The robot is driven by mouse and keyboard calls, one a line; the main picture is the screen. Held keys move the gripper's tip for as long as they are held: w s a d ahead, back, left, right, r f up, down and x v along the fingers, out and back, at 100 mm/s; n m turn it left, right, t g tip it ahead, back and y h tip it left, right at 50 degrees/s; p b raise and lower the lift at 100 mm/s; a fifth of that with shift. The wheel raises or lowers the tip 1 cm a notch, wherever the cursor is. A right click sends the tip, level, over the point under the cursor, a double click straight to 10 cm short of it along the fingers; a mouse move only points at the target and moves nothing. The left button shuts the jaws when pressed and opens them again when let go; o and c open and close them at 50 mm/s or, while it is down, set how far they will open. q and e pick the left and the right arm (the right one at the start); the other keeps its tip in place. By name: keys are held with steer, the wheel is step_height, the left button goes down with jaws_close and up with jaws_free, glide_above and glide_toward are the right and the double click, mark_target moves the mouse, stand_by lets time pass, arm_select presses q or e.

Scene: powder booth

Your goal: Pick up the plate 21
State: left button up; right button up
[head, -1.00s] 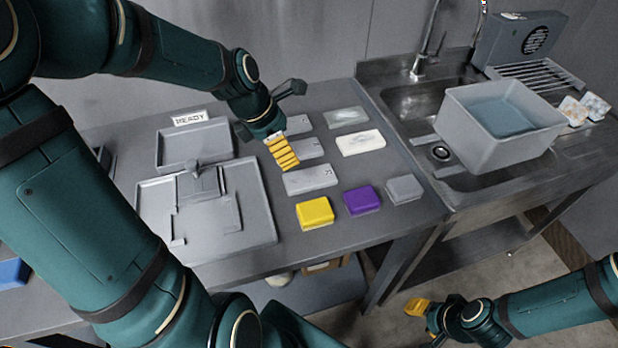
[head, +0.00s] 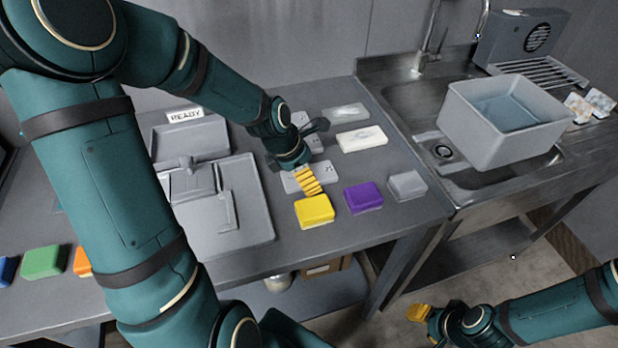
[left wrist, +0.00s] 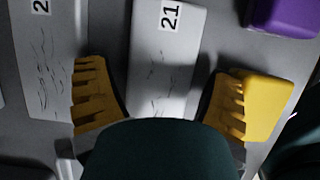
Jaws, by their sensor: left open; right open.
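Plate 21 (left wrist: 165,65) is a flat grey plate with scratch marks and a white label reading 21, lying on the bench in the left wrist view. In the head view plate 21 (head: 329,181) is partly hidden by my left gripper (head: 308,181). My left gripper is open above it; in the left wrist view its yellow fingers (left wrist: 160,98) stand apart on either side of the plate, not gripping it. The right finger overlaps the yellow block (left wrist: 268,105) in that view; I cannot tell whether they touch. My right gripper (head: 420,312) is open and empty, low at the right, away from the bench.
Another labelled plate (left wrist: 42,70) lies left of plate 21. The yellow block (head: 314,210), purple block (head: 363,196) and grey block (head: 407,185) line the front. A white block (head: 361,138) lies behind. A fixture tray (head: 255,225) is at left, a sink with a grey tub (head: 482,135) at right.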

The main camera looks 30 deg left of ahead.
arm_select(q)
steer(key=c, duration=1.1)
step_height(320, 180, up, 10)
steer(key=p, duration=0.3)
